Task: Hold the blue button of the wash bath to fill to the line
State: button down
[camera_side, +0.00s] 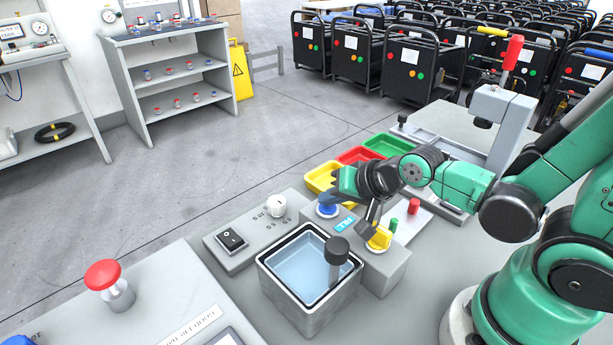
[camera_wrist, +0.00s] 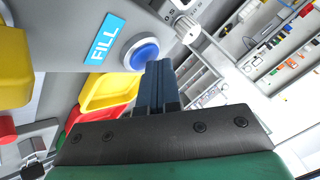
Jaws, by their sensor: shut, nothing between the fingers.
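The wash bath (camera_side: 313,318) is a square metal tank with a dark inner rim and pale blue water (camera_side: 300,265) inside. I cannot make out a fill line. The blue button (camera_wrist: 143,53) sits in a silver ring next to a blue FILL label (camera_wrist: 107,39); in the side view its ring (camera_side: 327,213) shows on the grey panel behind the bath. My gripper (camera_wrist: 160,64) is shut and empty, its blue-grey fingers pointing at the button. The fingertips overlap the button's edge in the wrist view. I cannot tell whether they touch it.
A black-knobbed post (camera_side: 337,250) stands at the bath's right side. A rocker switch (camera_side: 232,240) and a dial (camera_side: 276,205) are to the left. Yellow, red and green trays (camera_side: 388,145) lie behind.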

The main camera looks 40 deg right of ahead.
aim_at(342, 217)
dwell(0.4)
jog(key=shift+r, duration=0.85)
jog(key=shift+r, duration=2.5)
jog(key=s+n, duration=0.1)
jog(key=n, duration=0.1)
jog(key=s+d+n+g, duration=0.1)
jog(key=n, duration=0.2)
jog(key=s+n+g+h, duration=0.1)
jog(key=n, duration=0.1)
jog(key=shift+d+f+n, duration=0.1)
jog(key=shift+d+n, duration=0.25)
jog(key=shift+n, duration=0.05)
